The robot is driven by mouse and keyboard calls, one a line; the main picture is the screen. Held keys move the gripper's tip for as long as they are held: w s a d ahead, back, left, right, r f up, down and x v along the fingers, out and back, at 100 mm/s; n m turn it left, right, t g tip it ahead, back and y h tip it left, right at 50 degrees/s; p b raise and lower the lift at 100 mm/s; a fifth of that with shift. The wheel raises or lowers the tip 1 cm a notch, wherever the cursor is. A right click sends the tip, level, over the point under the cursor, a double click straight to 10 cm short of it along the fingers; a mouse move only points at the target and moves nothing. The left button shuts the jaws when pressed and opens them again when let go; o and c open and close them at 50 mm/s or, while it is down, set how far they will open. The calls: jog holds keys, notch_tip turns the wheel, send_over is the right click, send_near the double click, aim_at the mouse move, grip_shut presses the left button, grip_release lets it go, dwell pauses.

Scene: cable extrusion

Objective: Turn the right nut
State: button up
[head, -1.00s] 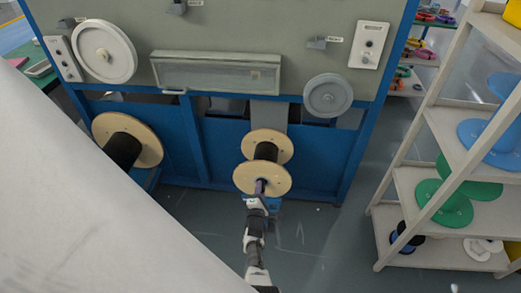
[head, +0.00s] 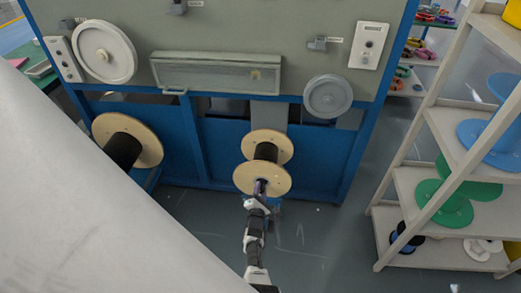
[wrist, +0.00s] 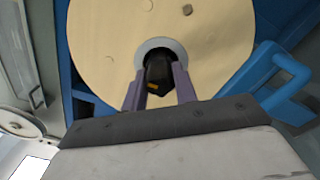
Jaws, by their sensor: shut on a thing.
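The right nut (wrist: 155,77) is a dark, blackish knob with a small yellow mark, at the centre of the right spool's front flange. A pale grey washer-like ring surrounds it. My gripper (wrist: 158,70) has its two purple fingers on either side of the nut and is shut on it. In the head view my gripper (head: 261,187) reaches the middle of the right spool (head: 262,178), and the nut is mostly hidden there by the fingers. The spool has two round wooden flanges with black cable between them.
A blue handle-like frame part (wrist: 285,85) stands close to the right of my gripper in the wrist view. The left spool (head: 143,140) hangs on the blue machine frame (head: 225,150). A shelf with coloured reels (head: 447,203) stands at the right. Floor between is clear.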

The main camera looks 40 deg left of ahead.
jog(key=o, duration=1)
jog(key=shift+c, duration=0.2)
jog(key=p+v, duration=0.6)
jog(key=v, duration=0.7)
jog(key=shift+s, duration=0.4)
jog(key=shift+d, duration=0.15)
